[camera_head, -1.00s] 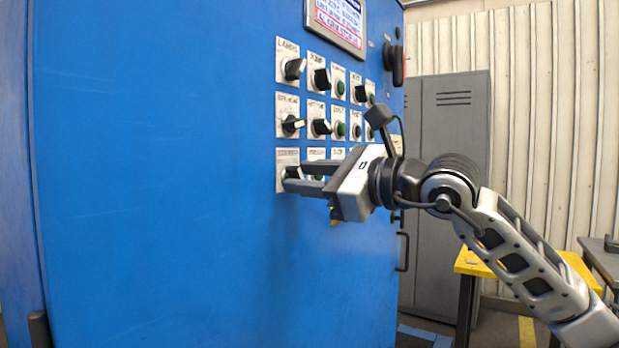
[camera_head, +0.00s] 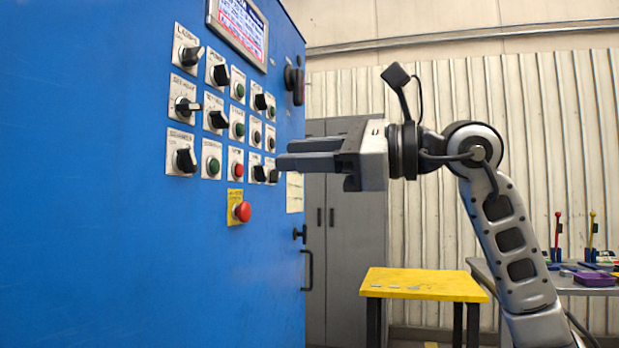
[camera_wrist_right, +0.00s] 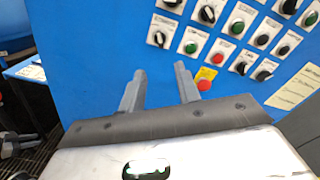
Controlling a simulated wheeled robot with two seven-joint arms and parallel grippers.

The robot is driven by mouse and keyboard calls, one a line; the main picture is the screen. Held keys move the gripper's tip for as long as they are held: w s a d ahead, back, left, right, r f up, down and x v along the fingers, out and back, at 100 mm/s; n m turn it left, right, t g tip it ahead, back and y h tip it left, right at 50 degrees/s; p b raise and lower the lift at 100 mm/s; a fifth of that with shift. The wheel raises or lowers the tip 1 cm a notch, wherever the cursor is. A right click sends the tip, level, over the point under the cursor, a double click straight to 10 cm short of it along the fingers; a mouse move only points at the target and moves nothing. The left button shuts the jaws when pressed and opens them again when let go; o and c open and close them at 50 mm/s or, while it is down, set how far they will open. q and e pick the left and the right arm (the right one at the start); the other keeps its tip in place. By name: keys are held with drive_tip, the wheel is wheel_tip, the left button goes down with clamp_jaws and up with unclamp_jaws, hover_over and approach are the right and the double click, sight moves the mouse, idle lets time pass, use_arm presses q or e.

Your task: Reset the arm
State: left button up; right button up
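My right gripper (camera_head: 284,154) is in front of the blue control cabinet (camera_head: 110,190), clear of its knobs in the right wrist view. Its two fingers stand apart with nothing between them, as the right wrist view (camera_wrist_right: 160,70) also shows. My right arm reaches in from the lower right, with the wrist level. The lower-left black knob (camera_head: 186,160) on the panel is uncovered and stands apart from the gripper.
The panel holds rows of knobs and buttons below a screen (camera_head: 238,30). A red emergency button (camera_head: 242,211) sits lower down. A grey locker (camera_head: 345,235), a yellow table (camera_head: 425,283) and a table with a purple tray (camera_head: 594,279) stand at the right.

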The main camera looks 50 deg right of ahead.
use_arm(q)
drive_tip(key=shift+d+f, duration=0.1)
drive_tip(key=shift+f, duration=0.2)
use_arm(e)
drive_tip(key=shift+s+d, duration=0.15)
drive_tip(key=shift+s, duration=0.2)
